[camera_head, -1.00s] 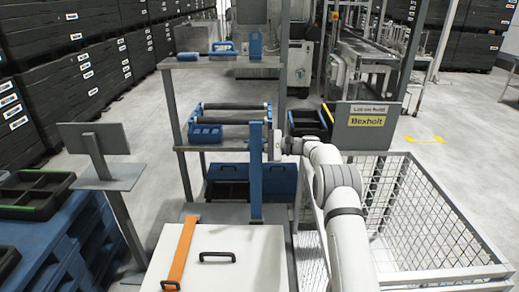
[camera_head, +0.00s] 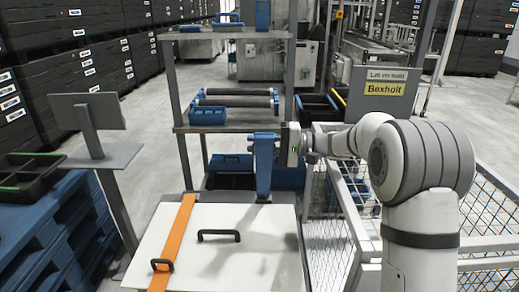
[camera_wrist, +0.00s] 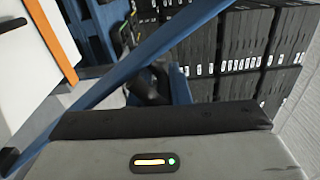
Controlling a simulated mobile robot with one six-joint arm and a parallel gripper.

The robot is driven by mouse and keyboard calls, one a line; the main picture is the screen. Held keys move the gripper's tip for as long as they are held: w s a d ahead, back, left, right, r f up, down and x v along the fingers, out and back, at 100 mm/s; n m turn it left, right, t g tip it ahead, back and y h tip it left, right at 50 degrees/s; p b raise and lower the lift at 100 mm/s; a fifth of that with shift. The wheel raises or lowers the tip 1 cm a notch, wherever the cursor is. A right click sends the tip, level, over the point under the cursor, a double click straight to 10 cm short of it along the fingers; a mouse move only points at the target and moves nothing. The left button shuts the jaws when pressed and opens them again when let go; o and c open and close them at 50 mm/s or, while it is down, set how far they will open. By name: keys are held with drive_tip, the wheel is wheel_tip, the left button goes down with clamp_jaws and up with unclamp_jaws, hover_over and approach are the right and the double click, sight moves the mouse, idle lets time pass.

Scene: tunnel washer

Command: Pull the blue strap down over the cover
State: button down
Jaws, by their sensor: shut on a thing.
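The white cover (camera_head: 260,255) lies flat at the front in the head view, with a black handle near its middle. The blue strap (camera_head: 263,180) rises from the cover's back edge and looks tilted toward me. My gripper (camera_head: 280,147) is shut on the strap near its upper end, with the arm reaching in from the right. In the wrist view, the strap (camera_wrist: 130,65) runs diagonally up to the right, and part of the cover (camera_wrist: 20,65) shows at the left. The dark jaw area hides the grasp itself.
An orange strap (camera_head: 177,240) with a black handle lies across the cover's left side. A shelf rack (camera_head: 225,129) stands behind the cover. A wire cage (camera_head: 345,215) is at the right, and a grey stand (camera_head: 92,157) and blue pallets (camera_head: 50,235) are at the left.

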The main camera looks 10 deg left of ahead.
drive_tip(key=s+f+n+b, duration=0.2)
drive_tip(key=s+f+b, duration=0.1)
drive_tip(key=s+b, duration=0.3)
drive_tip(key=shift+d+n, duration=0.4)
drive_tip(key=shift+d, duration=0.05)
drive_tip(key=c, duration=1.5)
unclamp_jaws()
drive_tip(key=shift+s, duration=0.15)
drive_tip(key=d, duration=0.5)
drive_tip(key=w+d, duration=0.1)
drive_tip(key=d, duration=0.1)
drive_tip(key=shift+w+d+p, duration=0.1)
drive_tip(key=shift+d+p, duration=0.25)
drive_tip(key=shift+d, duration=0.05)
